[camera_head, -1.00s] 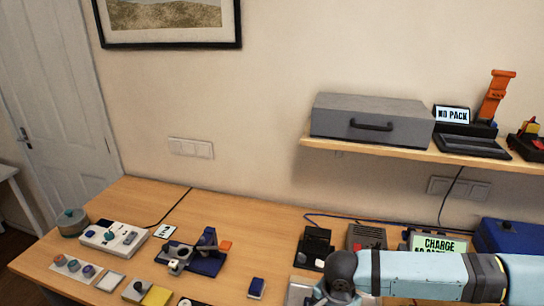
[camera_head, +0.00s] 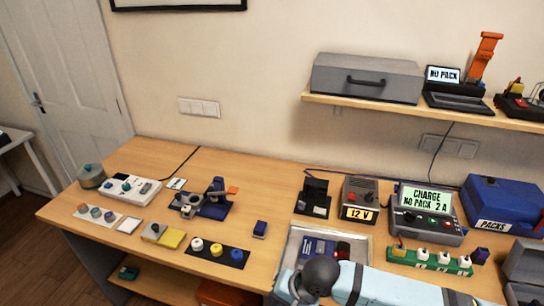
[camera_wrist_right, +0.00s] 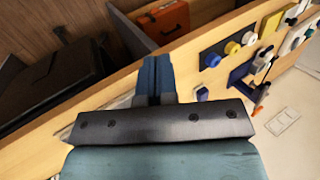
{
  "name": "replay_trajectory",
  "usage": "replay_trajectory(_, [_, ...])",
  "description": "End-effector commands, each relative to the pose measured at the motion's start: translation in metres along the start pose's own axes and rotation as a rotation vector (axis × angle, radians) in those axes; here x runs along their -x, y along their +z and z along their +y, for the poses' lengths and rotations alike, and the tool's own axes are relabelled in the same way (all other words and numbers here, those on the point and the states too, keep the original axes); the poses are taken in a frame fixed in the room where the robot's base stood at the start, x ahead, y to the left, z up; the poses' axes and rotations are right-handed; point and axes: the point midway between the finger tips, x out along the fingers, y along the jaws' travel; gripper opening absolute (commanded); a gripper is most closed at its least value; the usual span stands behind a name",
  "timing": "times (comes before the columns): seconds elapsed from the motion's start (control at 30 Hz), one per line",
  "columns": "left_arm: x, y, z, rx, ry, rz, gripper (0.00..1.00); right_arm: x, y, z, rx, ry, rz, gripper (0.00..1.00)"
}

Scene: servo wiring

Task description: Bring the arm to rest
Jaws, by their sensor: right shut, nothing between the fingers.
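My right arm (camera_head: 372,286) crosses the lower edge of the head view, over the front of the table, with a dark rounded joint (camera_head: 318,276) at its left end. Its gripper is not clear in the head view. In the right wrist view the two blue fingers of my right gripper (camera_wrist_right: 157,64) are together, with nothing visible between them. The table's front edge and a dark space beside it show beyond the fingers. My left gripper is in neither view.
A grey metal tray (camera_head: 364,240) lies close behind the arm. A wall shelf (camera_head: 400,107) hangs above. Bare tabletop (camera_head: 262,185) shows mid-table.

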Motion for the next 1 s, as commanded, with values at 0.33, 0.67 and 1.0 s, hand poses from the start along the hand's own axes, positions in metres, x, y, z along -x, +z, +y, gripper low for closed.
replay_trajectory(0.33, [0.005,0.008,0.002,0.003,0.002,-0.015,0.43,-0.017,0.030,-0.017,0.286,-0.378,0.221,0.00])
replay_trajectory(0.67, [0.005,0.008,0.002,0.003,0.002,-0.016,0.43,-0.014,0.026,0.085,0.494,-0.280,0.638,0.00])
replay_trajectory(1.0, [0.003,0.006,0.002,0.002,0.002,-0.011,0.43,0.003,0.057,0.224,0.723,0.105,0.825,0.00])
